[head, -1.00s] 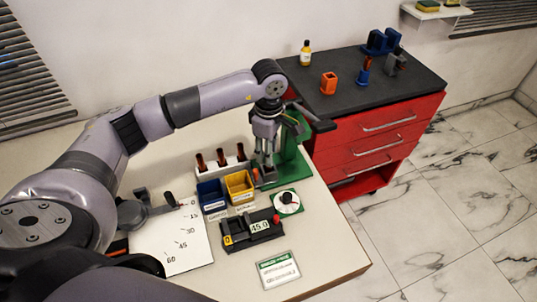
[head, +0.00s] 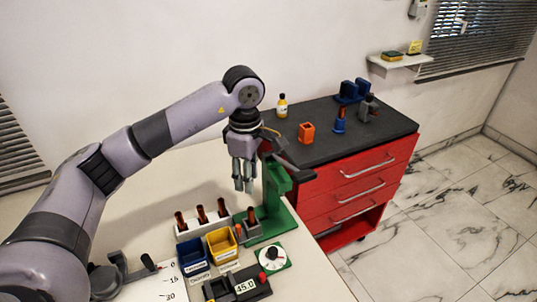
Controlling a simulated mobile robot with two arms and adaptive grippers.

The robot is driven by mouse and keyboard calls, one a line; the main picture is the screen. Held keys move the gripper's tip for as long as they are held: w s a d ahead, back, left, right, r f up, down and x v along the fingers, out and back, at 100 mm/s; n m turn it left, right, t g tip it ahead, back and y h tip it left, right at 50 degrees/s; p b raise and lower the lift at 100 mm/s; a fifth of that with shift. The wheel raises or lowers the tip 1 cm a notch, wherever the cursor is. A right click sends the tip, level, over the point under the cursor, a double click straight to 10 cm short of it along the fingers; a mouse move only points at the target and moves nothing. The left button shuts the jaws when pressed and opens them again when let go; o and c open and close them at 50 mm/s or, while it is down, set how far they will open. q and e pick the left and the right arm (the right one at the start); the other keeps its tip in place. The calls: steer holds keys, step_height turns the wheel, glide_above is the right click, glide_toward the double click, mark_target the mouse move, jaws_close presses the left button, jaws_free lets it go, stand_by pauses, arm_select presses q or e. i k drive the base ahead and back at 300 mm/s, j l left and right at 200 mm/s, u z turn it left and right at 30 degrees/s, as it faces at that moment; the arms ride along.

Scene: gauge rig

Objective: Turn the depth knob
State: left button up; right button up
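A small dial with a dark knob on a white face (head: 272,257) sits on a green plate at the table's right side; I take it for the depth knob. My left gripper (head: 244,188) hangs fingers down above the green stand (head: 276,205), up and to the left of the dial, apart from it. A gap shows between its fingers and I see nothing held. A brown-topped plug (head: 252,216) stands in a grey block at the green stand, below the gripper. My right gripper is not in view.
A rack (head: 190,228) with several brown-topped plugs stands behind a blue bin (head: 192,258) and a yellow bin (head: 222,246). A black readout unit (head: 240,287) showing 45.0 lies in front. A red cabinet (head: 350,185) stands beyond the table's right edge.

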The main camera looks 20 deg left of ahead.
mark_target(273, 251)
steer(key=k+l, duration=0.5)
steer(key=k, duration=0.2)
steer(key=k+l, duration=0.5)
steer(key=k, duration=0.15)
